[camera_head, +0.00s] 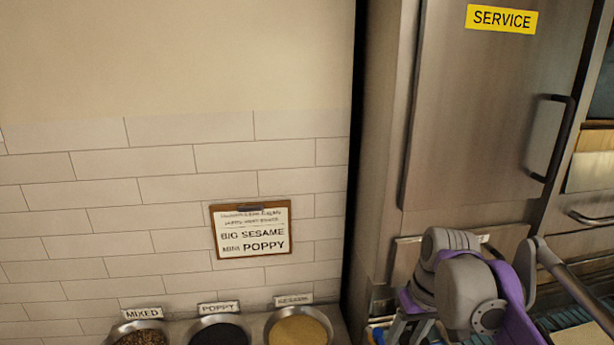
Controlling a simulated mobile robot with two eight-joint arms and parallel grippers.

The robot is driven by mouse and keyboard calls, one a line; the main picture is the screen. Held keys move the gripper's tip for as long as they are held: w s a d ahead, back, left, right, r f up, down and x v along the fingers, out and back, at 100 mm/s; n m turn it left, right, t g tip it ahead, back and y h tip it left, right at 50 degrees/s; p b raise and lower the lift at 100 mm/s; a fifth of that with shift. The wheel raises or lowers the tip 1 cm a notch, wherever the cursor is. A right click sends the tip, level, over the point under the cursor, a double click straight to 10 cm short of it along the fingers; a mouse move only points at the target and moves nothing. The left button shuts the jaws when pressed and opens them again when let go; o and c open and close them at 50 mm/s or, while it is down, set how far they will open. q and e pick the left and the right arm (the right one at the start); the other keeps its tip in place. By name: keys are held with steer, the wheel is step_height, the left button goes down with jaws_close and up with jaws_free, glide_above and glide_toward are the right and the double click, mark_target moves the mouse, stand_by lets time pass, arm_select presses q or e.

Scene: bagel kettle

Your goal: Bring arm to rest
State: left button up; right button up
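One of my arms, grey and purple, shows at the lower right in the head view, in front of the metal cabinet. Its links are bent and cut off by the bottom and right edges. My other arm is out of the frame.
A metal cabinet door (480,110) with a yellow SERVICE sign (502,18) and black handle (556,140) stands at right. An order clipboard (251,230) hangs on the tiled wall. Below are bowls labelled MIXED (141,336), POPPY (219,333) and SESAME (298,328).

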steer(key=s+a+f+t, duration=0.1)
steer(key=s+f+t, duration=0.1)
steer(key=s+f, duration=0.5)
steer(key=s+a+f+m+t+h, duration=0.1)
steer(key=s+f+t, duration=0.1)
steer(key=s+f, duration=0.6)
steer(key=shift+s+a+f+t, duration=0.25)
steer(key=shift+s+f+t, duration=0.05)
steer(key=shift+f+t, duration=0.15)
